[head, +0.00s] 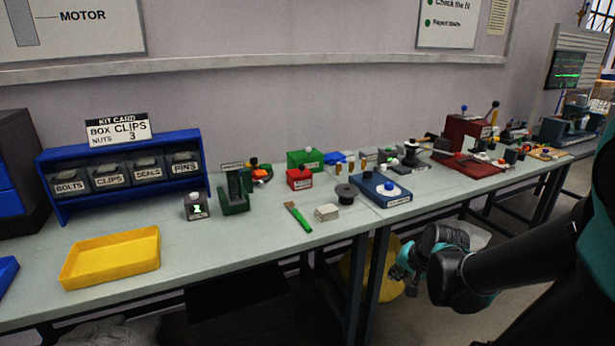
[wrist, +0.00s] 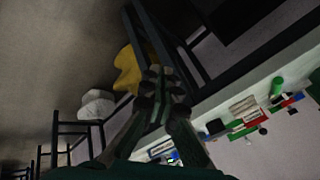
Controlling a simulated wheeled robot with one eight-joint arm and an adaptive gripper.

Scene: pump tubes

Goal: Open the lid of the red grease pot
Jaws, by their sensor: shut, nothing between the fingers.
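The red grease pot is most likely the small red box (head: 299,180) with a pale label on its front, standing on the bench in the head view. A small dark knob shows on its top, and its lid looks shut. My gripper (head: 402,272) is off the bench's front edge, below the bench top and well to the right of the red box. In the wrist view my gripper (wrist: 163,80) has its fingers together with nothing between them.
A green box (head: 304,160) stands behind the red box. A dark round spool (head: 345,194), a pale block (head: 327,212), a green-handled brush (head: 298,217) and a blue unit (head: 380,190) lie around it. A yellow tray (head: 110,258) is at the left. The bench's front edge lies beside my gripper.

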